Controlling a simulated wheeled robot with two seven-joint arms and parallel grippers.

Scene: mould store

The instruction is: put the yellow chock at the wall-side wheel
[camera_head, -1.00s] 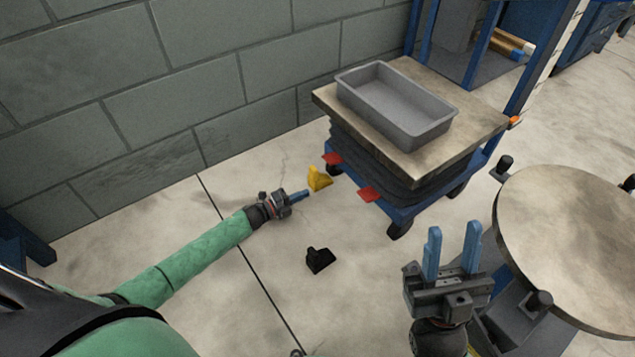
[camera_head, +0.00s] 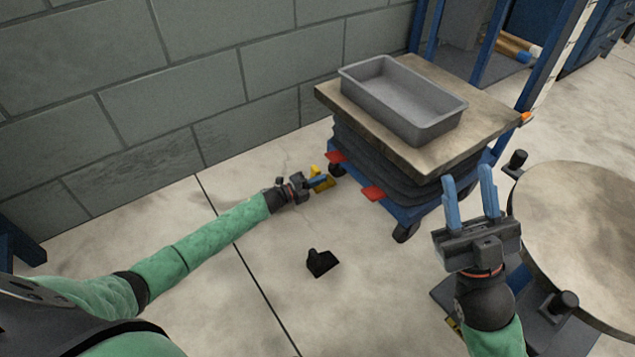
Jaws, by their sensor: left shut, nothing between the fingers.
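The yellow chock (camera_head: 325,184) lies on the floor just left of the lift cart (camera_head: 402,212), close to its wall-side wheel (camera_head: 337,170). My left gripper (camera_head: 320,182) is shut with nothing between its fingers. Its blue fingers reach in front of the chock and cover part of it; I cannot tell whether they touch it. My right gripper (camera_head: 470,203) is open and empty, in front of the cart's right side. A black chock (camera_head: 321,263) lies on the floor nearer to me.
A grey tray (camera_head: 403,98) stands on the cart's top board. Two red pedals (camera_head: 373,194) stick out from the cart's left side. A block wall (camera_head: 180,85) runs behind. A round table (camera_head: 580,240) stands at right.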

